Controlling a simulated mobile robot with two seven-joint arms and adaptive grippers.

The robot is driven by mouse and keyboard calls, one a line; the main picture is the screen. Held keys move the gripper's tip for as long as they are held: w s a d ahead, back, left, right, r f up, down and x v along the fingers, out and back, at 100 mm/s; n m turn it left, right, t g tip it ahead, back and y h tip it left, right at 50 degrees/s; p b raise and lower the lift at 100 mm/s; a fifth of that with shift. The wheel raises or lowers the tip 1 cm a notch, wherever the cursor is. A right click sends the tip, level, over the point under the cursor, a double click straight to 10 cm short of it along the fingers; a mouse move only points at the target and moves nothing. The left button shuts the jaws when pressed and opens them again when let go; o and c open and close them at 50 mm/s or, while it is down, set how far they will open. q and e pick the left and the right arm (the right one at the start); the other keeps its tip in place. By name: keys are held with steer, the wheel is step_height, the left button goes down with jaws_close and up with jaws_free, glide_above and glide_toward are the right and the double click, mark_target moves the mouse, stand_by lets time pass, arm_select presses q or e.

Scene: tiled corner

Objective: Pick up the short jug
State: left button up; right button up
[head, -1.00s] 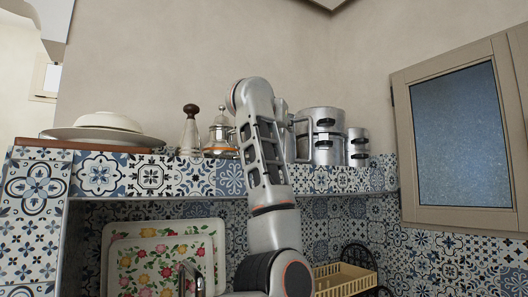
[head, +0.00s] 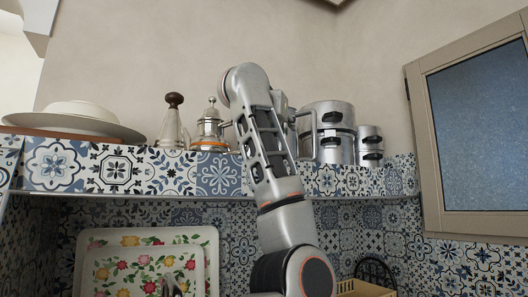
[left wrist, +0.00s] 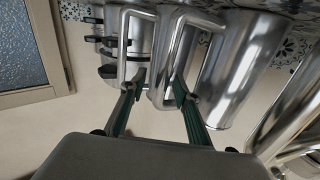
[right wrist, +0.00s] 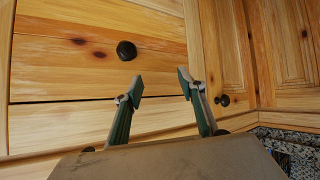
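A shiny steel jug (left wrist: 238,70) fills the right middle of the left wrist view, with its angular handle toward my left gripper (left wrist: 159,84). A second bent handle of similar steel stands just left of it; I cannot tell which vessel it belongs to. My left gripper is open, its green-padded fingertips at the handles; contact is unclear. In the head view, my left arm hides most of the jug (head: 291,125) on the tiled shelf (head: 330,181), and the left fingers are hidden. My right gripper (right wrist: 150,86) is open and empty in front of wooden drawers.
Lidded steel pots (head: 328,130) stand right of the jug. A framed window (head: 482,125) is at right. Floral trays (head: 145,265) lean below.

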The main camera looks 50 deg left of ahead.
arm_select(q)
steer(key=shift+s+r, duration=0.15)
steer(key=shift+s+d, duration=0.1)
steer(key=shift+s, duration=0.1)
steer(key=shift+c, duration=0.3)
steer(key=shift+w, duration=0.1)
jaws_close()
steer(key=shift+r, duration=0.1)
